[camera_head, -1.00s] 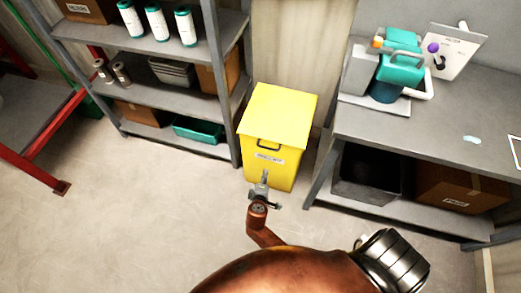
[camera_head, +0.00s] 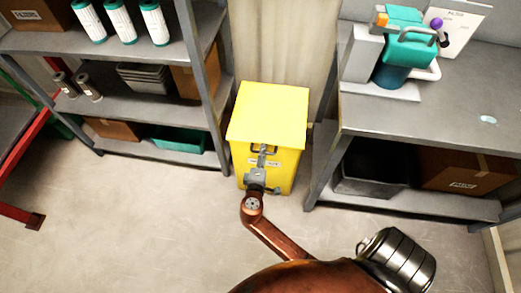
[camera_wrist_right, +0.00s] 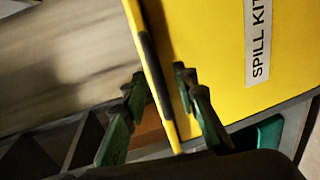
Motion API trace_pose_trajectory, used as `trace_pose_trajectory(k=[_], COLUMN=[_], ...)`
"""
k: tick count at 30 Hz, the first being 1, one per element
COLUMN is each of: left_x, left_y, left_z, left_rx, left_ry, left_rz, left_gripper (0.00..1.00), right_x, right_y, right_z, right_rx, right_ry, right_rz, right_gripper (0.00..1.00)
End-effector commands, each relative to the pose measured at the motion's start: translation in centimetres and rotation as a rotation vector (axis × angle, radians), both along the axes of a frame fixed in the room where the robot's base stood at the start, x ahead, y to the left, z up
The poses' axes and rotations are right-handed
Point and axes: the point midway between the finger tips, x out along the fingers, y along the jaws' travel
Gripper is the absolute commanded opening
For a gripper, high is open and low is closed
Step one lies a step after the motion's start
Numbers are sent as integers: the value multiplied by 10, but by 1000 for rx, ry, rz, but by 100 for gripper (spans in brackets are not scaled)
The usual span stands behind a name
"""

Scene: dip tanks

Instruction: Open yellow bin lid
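The yellow bin (camera_head: 285,170) stands on the floor between the two shelf units. Its flat yellow lid (camera_head: 268,112) is down. A dark handle (camera_head: 272,150) is at the lid's front, partly hidden by my right gripper (camera_head: 262,155). In the right wrist view, the black handle strip (camera_wrist_right: 152,62) and a thin yellow edge lie between the two green fingers of the right gripper (camera_wrist_right: 159,84). The fingers are apart, one on each side; I cannot tell whether they touch it. The bin's "SPILL KIT" label (camera_wrist_right: 258,42) is in the wrist view. My left gripper is not in view.
A grey shelf (camera_head: 110,55) with filters and boxes stands left of the bin. A grey workbench (camera_head: 430,110) with a teal device (camera_head: 408,50) stands right, a dark crate (camera_head: 375,172) under it. Wall is behind. Floor in front is clear.

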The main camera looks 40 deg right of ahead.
Motion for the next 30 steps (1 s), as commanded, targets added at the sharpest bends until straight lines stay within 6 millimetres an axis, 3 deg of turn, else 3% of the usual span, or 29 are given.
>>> trace_pose_trajectory(k=[10, 21, 30], left_x=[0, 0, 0], left_y=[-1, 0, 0], left_z=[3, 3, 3], left_rx=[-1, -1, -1], left_ry=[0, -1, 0], left_rz=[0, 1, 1], left_gripper=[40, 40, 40], right_x=[3, 2, 2], right_y=[0, -1, -3], right_z=[-1, -1, -1], right_rx=[0, 1, 0], right_ry=[0, 0, 1], right_rz=[6, 3, 1], right_gripper=[26, 1, 0])
